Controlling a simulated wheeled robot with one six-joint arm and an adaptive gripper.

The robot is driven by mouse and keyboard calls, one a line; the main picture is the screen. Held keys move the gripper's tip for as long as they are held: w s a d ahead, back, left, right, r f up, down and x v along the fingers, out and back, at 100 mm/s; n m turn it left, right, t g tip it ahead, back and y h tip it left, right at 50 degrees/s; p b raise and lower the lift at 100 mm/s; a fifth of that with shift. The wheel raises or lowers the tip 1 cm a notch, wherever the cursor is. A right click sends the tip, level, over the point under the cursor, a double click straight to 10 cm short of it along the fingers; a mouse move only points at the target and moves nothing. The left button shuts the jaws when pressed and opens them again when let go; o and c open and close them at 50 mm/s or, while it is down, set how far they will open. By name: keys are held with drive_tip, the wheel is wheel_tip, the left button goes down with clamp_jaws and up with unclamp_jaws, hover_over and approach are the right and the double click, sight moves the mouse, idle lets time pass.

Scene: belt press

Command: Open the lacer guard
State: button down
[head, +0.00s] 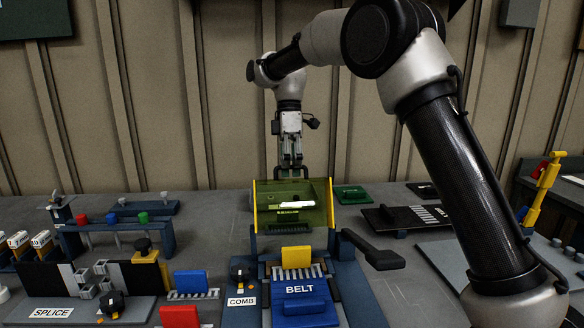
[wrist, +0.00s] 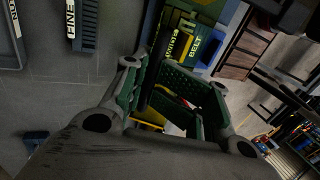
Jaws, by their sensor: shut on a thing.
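The lacer guard (head: 322,212) is a see-through yellow-green panel with yellow side plates. In the head view it stands roughly upright behind the blue block marked BELT (head: 303,306), with a bright glare across it. My gripper (head: 291,174) points down at its top edge, shut on the guard around a dark handle there. In the wrist view my gripper (wrist: 172,88) shows green-padded fingers on both sides of a dark bar. Parts of the guard show yellow below them, and the fingers hide most of the handle.
A black lever (head: 375,250) sticks out right of the guard. A COMB knob (head: 240,272) and a yellow block (head: 296,254) stand in front. A dark tray (head: 405,217) lies to the right, and a blue rack (head: 115,228) stands left. Bare table shows between them.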

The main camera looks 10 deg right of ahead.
drive_tip(key=shift+w+a+f, duration=0.1)
drive_tip(key=shift+w+f, duration=0.05)
drive_tip(key=shift+w, duration=0.35)
drive_tip(key=shift+w+a+f, duration=0.1)
drive_tip(key=shift+w, duration=0.35)
drive_tip(key=c, duration=1.5)
unclamp_jaws()
drive_tip(key=v, duration=0.7)
drive_tip(key=shift+w+r, duration=0.1)
drive_tip(key=shift+r, duration=0.1)
